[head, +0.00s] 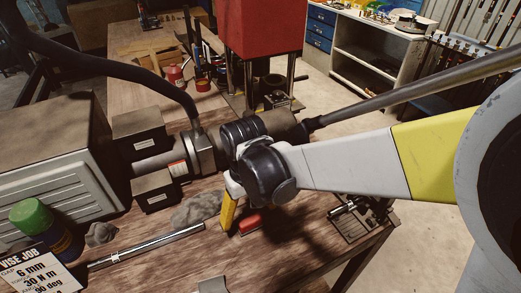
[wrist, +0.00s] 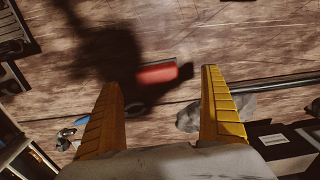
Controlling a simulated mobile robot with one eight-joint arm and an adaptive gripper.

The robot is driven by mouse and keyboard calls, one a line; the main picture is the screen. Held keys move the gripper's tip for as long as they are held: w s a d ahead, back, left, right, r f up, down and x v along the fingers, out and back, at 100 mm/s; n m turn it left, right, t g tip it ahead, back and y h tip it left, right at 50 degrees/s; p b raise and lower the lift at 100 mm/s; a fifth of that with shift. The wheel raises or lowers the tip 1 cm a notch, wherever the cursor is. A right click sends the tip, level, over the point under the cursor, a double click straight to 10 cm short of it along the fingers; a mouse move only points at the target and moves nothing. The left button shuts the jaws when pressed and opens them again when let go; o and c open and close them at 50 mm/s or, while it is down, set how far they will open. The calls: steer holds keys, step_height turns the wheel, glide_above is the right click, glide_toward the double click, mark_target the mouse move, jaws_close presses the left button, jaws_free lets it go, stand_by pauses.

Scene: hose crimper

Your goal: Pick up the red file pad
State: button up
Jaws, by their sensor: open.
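The red file pad (wrist: 157,73) lies on the wooden table (wrist: 240,40), ahead of and between my fingers in the wrist view. In the head view the pad (head: 249,222) shows as a small red piece beside a yellow finger, partly hidden by it. My gripper (wrist: 160,92) is open, with its two yellow fingers well apart and nothing between them. It points down at the table in the head view (head: 236,212). A dark shadow falls around the pad. Whether the fingertips touch the table I cannot tell.
A metal bar (head: 147,246) lies left of the gripper, near a grey rag (head: 203,207). A green-capped can (head: 38,222) and a VISE JOB card (head: 37,270) stand at front left. The crimper machine (head: 50,140) fills the left. A small metal fixture (head: 355,215) sits near the right edge.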

mark_target(250, 218)
steer(key=f, duration=0.2)
steer(key=f+b, duration=0.2)
steer(key=f, duration=0.1)
steer(key=shift+w+d+f, duration=0.1)
steer(key=shift+w+f, duration=0.25)
steer(key=shift+r, duration=0.1)
steer(key=c, duration=1.5)
